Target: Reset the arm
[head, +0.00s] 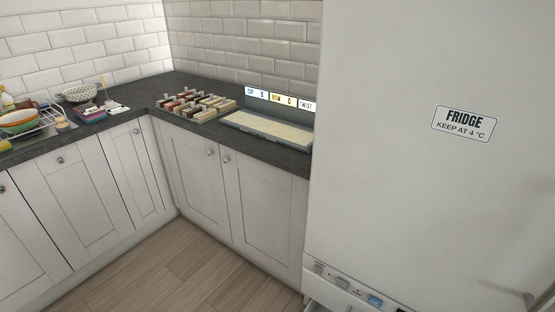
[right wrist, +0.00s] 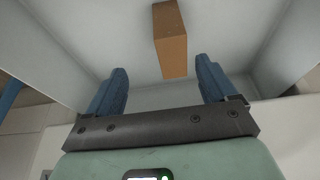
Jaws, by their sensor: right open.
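My right gripper (right wrist: 161,66) shows in the right wrist view, with its two blue fingers spread wide apart. Nothing is held between them. A brown-orange block (right wrist: 171,40) lies beyond the fingertips inside a pale, walled space, apart from both fingers. Neither gripper shows in the head view, and my left gripper is in no view.
A large white fridge (head: 420,110) fills the right of the head view. A slate worktop (head: 145,95) carries a grey tray (head: 268,137), several small blocks (head: 195,105), a colander (head: 78,93) and a dish rack with bowls (head: 22,122). The wooden floor (head: 165,270) is clear.

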